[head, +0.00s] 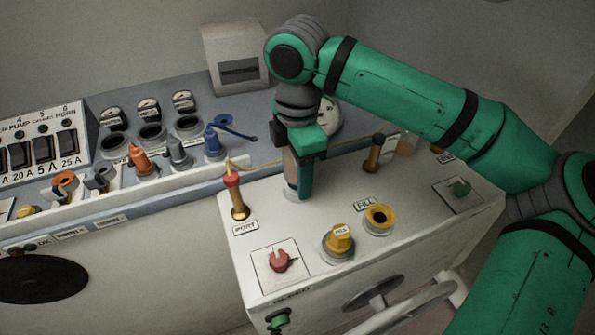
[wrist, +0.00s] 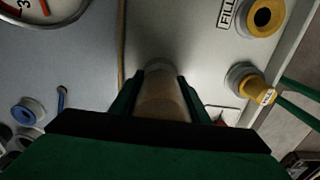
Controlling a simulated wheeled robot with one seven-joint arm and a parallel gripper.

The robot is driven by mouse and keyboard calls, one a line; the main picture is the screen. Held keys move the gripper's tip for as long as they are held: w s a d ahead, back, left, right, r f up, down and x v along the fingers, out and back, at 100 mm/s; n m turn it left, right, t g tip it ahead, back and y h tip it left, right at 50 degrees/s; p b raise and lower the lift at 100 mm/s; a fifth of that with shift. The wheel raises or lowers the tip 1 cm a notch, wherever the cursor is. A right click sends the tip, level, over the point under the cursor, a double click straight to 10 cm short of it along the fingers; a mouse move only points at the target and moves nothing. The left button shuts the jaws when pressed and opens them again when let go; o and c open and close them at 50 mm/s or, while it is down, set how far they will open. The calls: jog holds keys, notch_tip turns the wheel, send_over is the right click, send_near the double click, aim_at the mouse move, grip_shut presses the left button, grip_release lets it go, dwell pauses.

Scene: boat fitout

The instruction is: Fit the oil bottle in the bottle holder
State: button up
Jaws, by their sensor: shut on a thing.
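The oil bottle (head: 290,172) is a brownish, partly clear cylinder standing about upright on the white console top. My gripper (head: 303,185) points down from above and is shut on it, with one finger in front. In the wrist view the bottle (wrist: 162,98) lies between the two fingers of my gripper (wrist: 163,88). A pale grey ring (head: 294,194) shows at the bottle's foot and may be the bottle holder. The fingers and bottle hide most of it, so I cannot tell whether the bottle is seated.
A yellow-capped filler (head: 339,240) and an open yellow FILL neck (head: 380,217) stand in front. Red-topped (head: 233,195) and brown (head: 373,155) posts flank the bottle, with a thin hose behind. A round gauge (head: 328,117) and a switch panel (head: 42,148) stand further back.

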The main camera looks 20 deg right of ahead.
dwell(0.3)
jog(key=o, duration=1.3)
jog(key=shift+o, duration=0.2)
notch_tip(320, 180, up, 11)
jog(key=shift+f, duration=0.1)
